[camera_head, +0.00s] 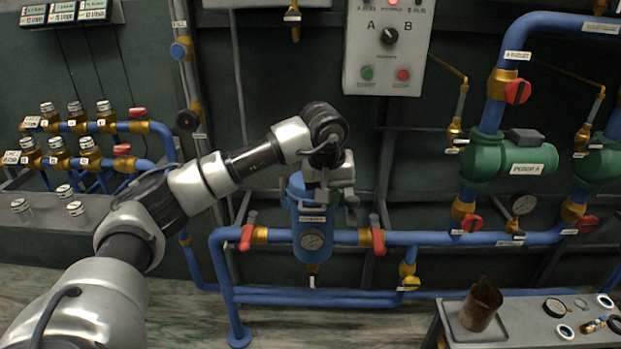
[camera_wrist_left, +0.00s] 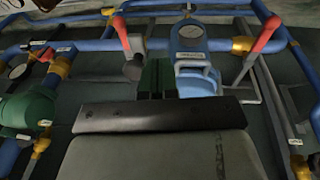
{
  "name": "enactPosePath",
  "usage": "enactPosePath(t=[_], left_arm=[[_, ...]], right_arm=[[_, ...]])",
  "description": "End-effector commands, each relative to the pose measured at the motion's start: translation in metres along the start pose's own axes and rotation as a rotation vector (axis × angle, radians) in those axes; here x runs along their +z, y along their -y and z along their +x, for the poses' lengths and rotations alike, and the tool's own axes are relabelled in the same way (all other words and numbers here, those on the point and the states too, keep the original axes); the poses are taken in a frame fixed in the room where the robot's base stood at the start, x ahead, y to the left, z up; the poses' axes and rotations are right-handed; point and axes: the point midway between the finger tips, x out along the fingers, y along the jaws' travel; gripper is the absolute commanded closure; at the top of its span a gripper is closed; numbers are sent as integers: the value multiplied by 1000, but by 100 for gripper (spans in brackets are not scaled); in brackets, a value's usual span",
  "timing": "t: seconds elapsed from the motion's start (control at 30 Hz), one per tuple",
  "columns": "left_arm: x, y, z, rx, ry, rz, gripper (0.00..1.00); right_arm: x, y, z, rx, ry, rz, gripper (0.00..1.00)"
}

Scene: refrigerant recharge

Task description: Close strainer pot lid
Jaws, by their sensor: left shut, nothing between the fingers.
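The strainer pot (camera_head: 312,238) is a blue upright vessel with a round gauge on its front, set in the blue pipe at the centre. My left gripper (camera_head: 343,203) is in front of its upper right part and hides much of the top, so I cannot tell how the lid sits. In the left wrist view the pot (camera_wrist_left: 188,52) appears upside down, just beyond and to the right of the gripper's dark green fingers (camera_wrist_left: 157,78). The fingers are together and empty. My right gripper is not in view.
Red-handled valves (camera_head: 247,238) and (camera_head: 377,237) flank the pot on the pipe. A control panel (camera_head: 388,50) hangs above. Green pumps (camera_head: 495,157) stand to the right. A grey bench (camera_head: 520,328) at lower right carries a rusty cylinder (camera_head: 481,304) and gauge parts.

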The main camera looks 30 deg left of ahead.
Motion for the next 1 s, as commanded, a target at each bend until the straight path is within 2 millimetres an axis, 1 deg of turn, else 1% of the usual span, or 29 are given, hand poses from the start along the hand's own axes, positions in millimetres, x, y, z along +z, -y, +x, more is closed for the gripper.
enactPosePath(t=[0.03, 0.1, 0.17, 0.27, 0.37, 0.47, 0.7, 0.8, 0.9, 1.0], left_arm=[[-22, 12, -28, -42, -64, 8, 100], [-40, 26, -44, -89, -120, 22, 100], [-49, 34, -52, -115, -148, 28, 100], [-55, 40, -52, -134, -165, 33, 100], [-56, 41, -41, -135, -164, 35, 100], [-58, 44, -23, -135, -162, 34, 100], [-66, 49, 28, -132, -161, 34, 100], [-70, 52, 47, -132, -162, 34, 100], [-67, 53, 63, -131, -162, 35, 100], [-67, 55, 73, -130, -164, 35, 100]], right_arm=[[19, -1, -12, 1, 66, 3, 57], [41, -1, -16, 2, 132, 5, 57], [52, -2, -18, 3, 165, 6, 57], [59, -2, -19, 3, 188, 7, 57], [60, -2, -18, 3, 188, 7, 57], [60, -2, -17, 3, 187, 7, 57], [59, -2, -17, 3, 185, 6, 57], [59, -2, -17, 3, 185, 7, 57], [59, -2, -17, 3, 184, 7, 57], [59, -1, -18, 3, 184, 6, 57]])
